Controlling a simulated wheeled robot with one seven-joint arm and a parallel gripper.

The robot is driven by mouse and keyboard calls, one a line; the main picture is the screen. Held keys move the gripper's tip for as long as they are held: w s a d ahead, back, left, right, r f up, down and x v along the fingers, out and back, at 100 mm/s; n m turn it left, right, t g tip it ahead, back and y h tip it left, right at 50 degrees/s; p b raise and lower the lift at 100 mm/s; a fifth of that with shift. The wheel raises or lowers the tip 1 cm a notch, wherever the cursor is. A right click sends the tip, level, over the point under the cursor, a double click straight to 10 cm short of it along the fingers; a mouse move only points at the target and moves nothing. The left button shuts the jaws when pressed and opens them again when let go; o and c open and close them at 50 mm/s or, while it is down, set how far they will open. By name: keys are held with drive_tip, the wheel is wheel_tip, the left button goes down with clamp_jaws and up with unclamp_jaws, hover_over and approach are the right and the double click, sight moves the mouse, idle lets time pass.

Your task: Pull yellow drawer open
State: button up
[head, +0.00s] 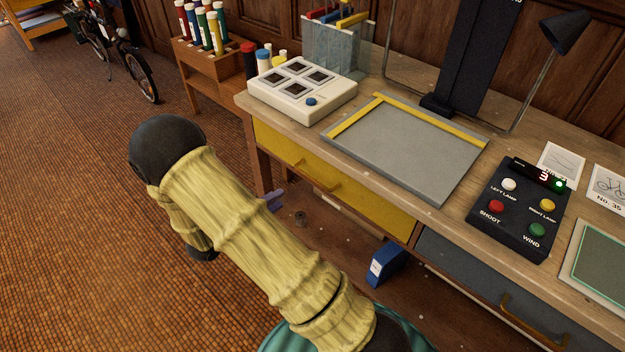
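The yellow drawer (375,209) is in the front of the wooden desk, below the grey board with yellow edges. Its front looks flush with the desk, so it appears shut. A yellow handle (323,188) shows on its front, left of the middle. My yellow, ribbed arm crosses the lower middle of the head view, in front of and left of the drawer. My gripper cannot be made out; the arm's far end is hidden behind its nearer links.
A grey drawer (470,270) with a brass handle is to the right. A blue box (386,263) and a small purple object (272,201) are low under the desk. The desk top (400,205) holds a button box (520,208) and a white device (302,90). Open tiled floor lies left.

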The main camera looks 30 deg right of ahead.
sight(313, 179)
drive_tip(key=b+x, duration=0.2)
drive_tip(key=x, duration=1.3)
clamp_jaws()
